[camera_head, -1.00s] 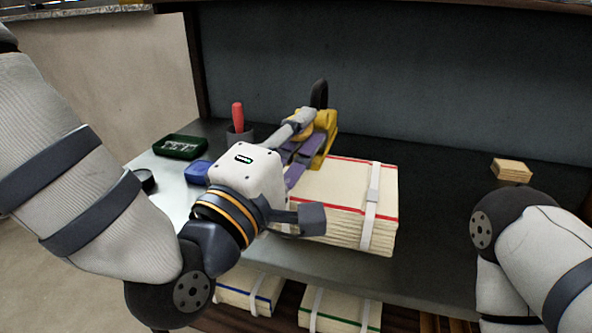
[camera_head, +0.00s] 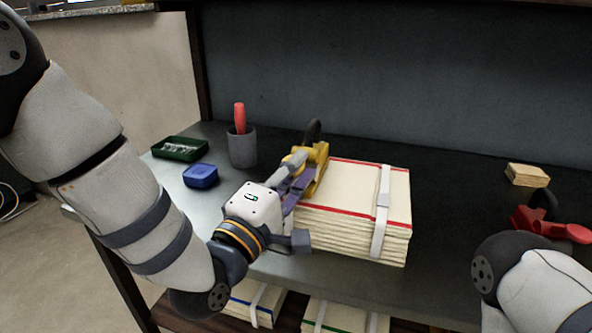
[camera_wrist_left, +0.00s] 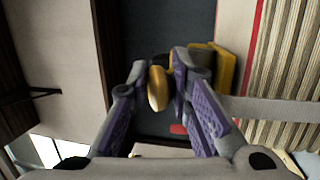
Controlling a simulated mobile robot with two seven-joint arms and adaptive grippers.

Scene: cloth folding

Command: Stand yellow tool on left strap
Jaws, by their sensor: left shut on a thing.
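The yellow tool (camera_head: 318,163) has a yellow body and a black handle. It is upright at the left end of the cream, red-edged stack (camera_head: 352,188). My left gripper (camera_head: 296,178) is shut on it; the left wrist view shows the purple finger pads (camera_wrist_left: 160,84) on either side of its rounded yellow part (camera_wrist_left: 157,90). A white strap (camera_wrist_left: 268,108) crosses the stack's side beside the fingers in that view; the head view hides the left strap behind my arm and tool. Whether the tool touches it, I cannot tell. My right gripper is out of view.
The right strap (camera_head: 382,205) has a buckle on top. A red tool (camera_head: 548,226) stands near my right arm, below a wooden block (camera_head: 527,175). A grey cup (camera_head: 242,147), blue box (camera_head: 200,176) and green tray (camera_head: 180,149) stand at left. More bundles lie below.

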